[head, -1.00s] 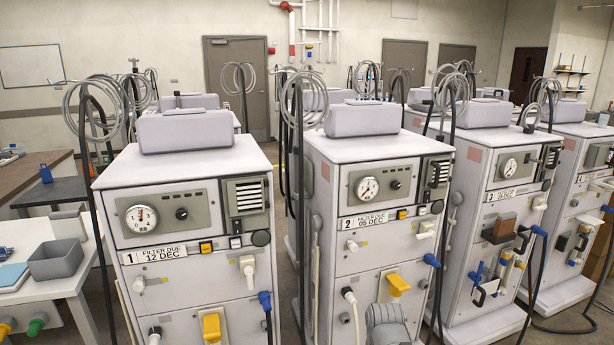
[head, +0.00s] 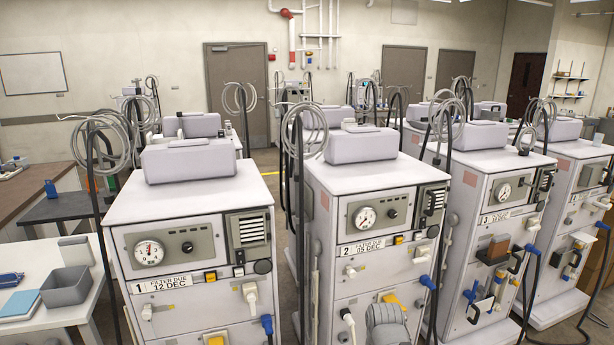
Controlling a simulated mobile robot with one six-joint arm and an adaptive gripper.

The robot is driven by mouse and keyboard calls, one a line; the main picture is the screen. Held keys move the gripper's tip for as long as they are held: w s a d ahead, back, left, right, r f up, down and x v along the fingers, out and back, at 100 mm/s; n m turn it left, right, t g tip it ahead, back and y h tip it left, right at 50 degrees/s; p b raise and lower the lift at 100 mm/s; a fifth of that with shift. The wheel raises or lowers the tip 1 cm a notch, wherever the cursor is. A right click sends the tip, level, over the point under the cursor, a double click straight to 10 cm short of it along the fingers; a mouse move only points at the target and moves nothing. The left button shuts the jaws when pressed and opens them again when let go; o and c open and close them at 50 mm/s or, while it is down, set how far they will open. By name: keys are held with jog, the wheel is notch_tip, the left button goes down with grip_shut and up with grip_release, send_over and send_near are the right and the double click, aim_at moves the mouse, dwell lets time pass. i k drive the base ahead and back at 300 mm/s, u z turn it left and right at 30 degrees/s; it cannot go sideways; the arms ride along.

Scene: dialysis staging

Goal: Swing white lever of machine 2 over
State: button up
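Machine 2 (head: 325,189) stands in the middle of the head view, a white cabinet labelled "2 FILTER DUE 05 DEC" (head: 363,246). A small white lever (head: 421,254) sits on the right of its front, below the buttons. It looks turned sideways, but it is too small to be sure. Lower down are a yellow handle (head: 393,299), a blue connector (head: 428,283) and a white hose fitting (head: 348,319). A grey rounded part of my arm covers some of the lower front. My gripper is not in view.
Machine 1 (head: 150,209) stands left, machine 3 (head: 472,205) right, with another machine beyond. Narrow gaps separate them. Hose coils hang on poles above. A white table with a grey bin (head: 66,287) is at the left edge. A dark hose (head: 530,285) loops right of machine 3.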

aim_at(426, 258)
jog(key=k, duration=0.65)
jog(key=z, duration=0.3)
jog(key=i, duration=0.75)
jog(key=z, duration=0.55)
jog(key=i, duration=0.9)
jog(key=u, duration=0.45)
